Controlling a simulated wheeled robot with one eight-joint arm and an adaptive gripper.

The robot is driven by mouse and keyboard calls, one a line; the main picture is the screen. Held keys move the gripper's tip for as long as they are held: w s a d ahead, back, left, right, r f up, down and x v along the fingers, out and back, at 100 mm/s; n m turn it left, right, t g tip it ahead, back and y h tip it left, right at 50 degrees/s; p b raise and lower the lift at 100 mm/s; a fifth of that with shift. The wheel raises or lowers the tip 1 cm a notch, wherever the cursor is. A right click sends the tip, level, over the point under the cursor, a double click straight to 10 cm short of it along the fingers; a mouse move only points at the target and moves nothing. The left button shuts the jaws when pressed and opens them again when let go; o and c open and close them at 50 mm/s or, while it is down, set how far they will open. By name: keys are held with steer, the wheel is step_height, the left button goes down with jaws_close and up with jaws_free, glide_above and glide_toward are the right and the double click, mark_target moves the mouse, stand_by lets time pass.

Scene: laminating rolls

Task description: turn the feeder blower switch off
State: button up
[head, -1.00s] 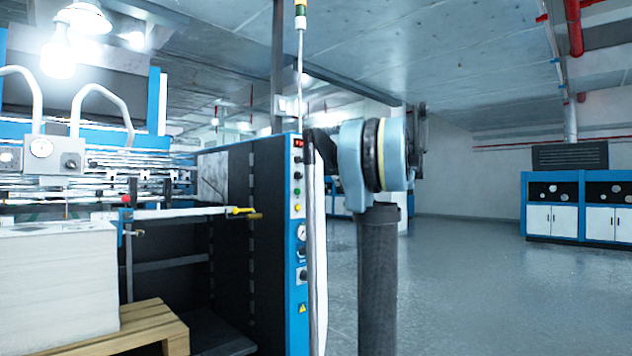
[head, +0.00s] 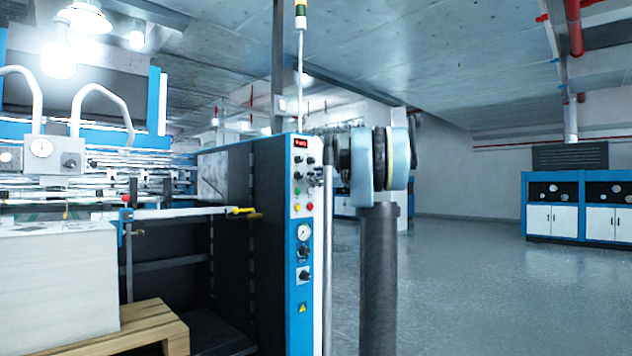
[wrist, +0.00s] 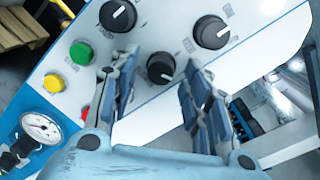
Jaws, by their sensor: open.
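A white control panel (head: 302,200) with a blue border stands on the end of the machine. In the wrist view it has three black rotary knobs with white pointer lines: an upper left knob (wrist: 118,16), an upper right knob (wrist: 211,32) and a lower knob (wrist: 160,67). The labels are too small to read, so I cannot tell which is the feeder blower switch. My gripper (wrist: 157,73) is open, its fingers on either side of the lower knob in the picture. I cannot tell whether they touch it. In the head view my gripper (head: 317,177) is small at the panel's right edge.
Green (wrist: 81,53), yellow (wrist: 54,83) and red buttons sit left of the knobs. A pressure gauge (head: 304,232) and more knobs are lower on the panel. A paper stack (head: 58,290) on a pallet (head: 150,325) stands left. The floor (head: 460,280) at right is clear.

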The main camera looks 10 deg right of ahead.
jaws_close()
steer(key=shift+n, duration=0.4)
steer(key=n+h, duration=0.1)
steer(key=n, duration=0.9)
steer(key=shift+s+a+n, duration=0.1)
steer(key=shift+n, duration=0.2)
stand_by(0.6)
